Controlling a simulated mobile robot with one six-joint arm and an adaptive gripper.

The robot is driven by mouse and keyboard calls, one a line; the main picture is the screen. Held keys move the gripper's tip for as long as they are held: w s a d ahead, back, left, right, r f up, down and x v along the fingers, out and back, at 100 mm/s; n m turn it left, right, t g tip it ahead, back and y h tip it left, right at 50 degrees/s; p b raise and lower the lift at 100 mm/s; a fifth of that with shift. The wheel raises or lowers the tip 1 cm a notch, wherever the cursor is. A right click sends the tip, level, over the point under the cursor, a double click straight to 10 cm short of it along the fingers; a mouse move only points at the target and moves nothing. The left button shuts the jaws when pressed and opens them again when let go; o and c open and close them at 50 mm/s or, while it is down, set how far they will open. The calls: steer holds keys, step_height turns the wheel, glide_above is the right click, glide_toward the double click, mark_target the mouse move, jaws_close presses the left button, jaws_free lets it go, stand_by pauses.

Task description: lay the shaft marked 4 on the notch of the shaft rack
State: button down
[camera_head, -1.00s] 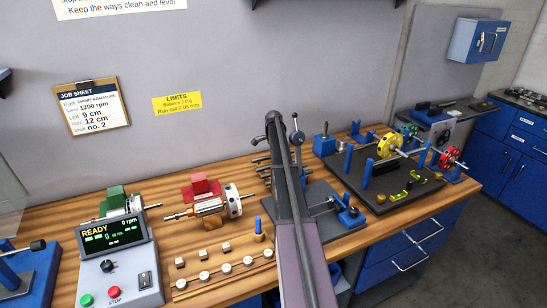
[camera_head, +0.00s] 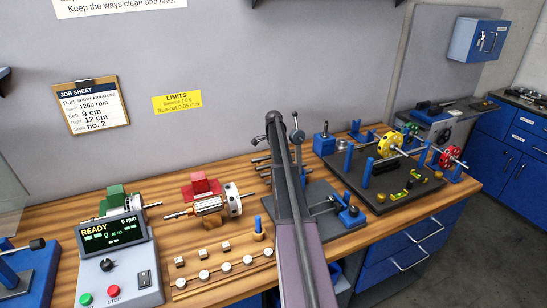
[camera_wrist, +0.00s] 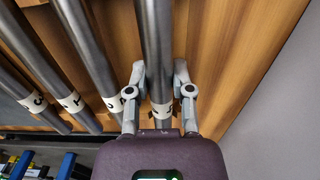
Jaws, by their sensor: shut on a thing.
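In the wrist view my gripper (camera_wrist: 159,78) has its two fingers on either side of a grey metal shaft (camera_wrist: 157,42) and is shut on it. This shaft has a white label band (camera_wrist: 162,110) close to the gripper body; I cannot read its mark for sure. Three more labelled grey shafts lie to its left, the nearest one (camera_wrist: 98,58) apart from my left finger. In the head view several shaft ends (camera_head: 263,160) show left of my arm. My arm hides the gripper and most of the shaft rack there, and I cannot make out the notch.
A red-clamped armature (camera_head: 210,205) and a row of white knobs on a wooden strip (camera_head: 225,274) stand left of my arm. A dark plate (camera_head: 385,205) with blue posts and a yellow disc (camera_head: 390,145) is at right. The grey wall (camera_head: 330,60) rises behind the bench.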

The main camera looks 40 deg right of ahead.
steer(key=shift+f+b, duration=0.45)
stand_by(0.5)
steer(key=shift+c, duration=2.1)
jaws_free()
steer(key=shift+c, duration=0.4)
step_height(320, 180, up, 9)
steer(key=p, duration=0.9)
steer(key=shift+r, duration=0.1)
